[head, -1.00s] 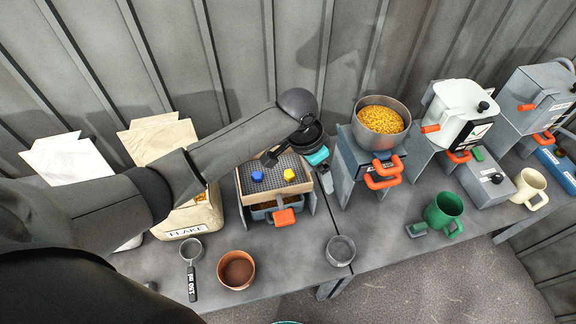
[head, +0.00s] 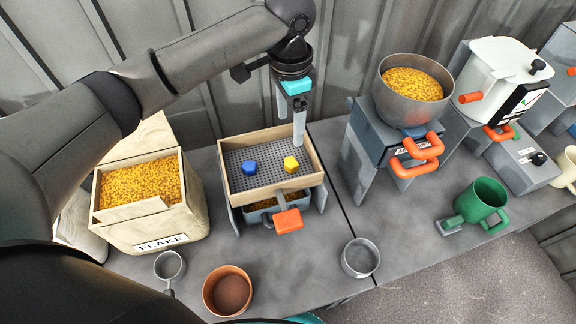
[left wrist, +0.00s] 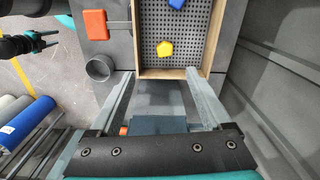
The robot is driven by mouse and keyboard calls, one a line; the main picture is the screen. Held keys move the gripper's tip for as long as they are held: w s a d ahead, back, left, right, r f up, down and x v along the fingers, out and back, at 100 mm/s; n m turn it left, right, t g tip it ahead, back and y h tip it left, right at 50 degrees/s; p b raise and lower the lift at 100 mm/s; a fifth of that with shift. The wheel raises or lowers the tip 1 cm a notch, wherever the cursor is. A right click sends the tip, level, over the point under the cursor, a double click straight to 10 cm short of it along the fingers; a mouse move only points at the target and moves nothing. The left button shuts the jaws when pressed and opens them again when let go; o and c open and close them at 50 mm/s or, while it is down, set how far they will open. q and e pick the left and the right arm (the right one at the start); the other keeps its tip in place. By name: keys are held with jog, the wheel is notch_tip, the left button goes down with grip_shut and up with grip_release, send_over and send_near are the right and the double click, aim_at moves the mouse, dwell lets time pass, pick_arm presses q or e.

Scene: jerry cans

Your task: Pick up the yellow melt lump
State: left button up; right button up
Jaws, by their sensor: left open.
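The yellow melt lump (head: 291,164) lies on the dark perforated screen of a wood-framed tray (head: 273,190). A blue lump (head: 250,168) lies to its left on the same screen. My left gripper (head: 291,122) is open and empty, fingers pointing down, above the tray's back right part. In the left wrist view the yellow lump (left wrist: 165,49) shows beyond the open fingertips (left wrist: 160,76), with the tray's wooden rim between. A dark and teal part (left wrist: 38,42) at the left edge of that view may be my right gripper; its jaws are unclear.
A pot of yellow grains (head: 387,100) stands on a grey stand to the right. In front are a copper cup (head: 228,292), grey cup (head: 360,258) and green mug (head: 481,199).

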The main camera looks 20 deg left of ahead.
pick_arm(q)
jog(key=b, duration=0.3)
send_over(289, 162)
jog(key=f, duration=1)
jog(key=shift+s+d, duration=0.15)
jog(key=shift+s, duration=0.25)
jog(key=f, duration=0.1)
jog(key=f+b, duration=0.1)
jog(key=f, duration=0.2)
jog(key=shift+w+f, duration=0.35)
jog(key=shift+f+b, duration=0.3)
jog(key=shift+f, duration=0.1)
jog(key=shift+a, duration=0.2)
grip_shut()
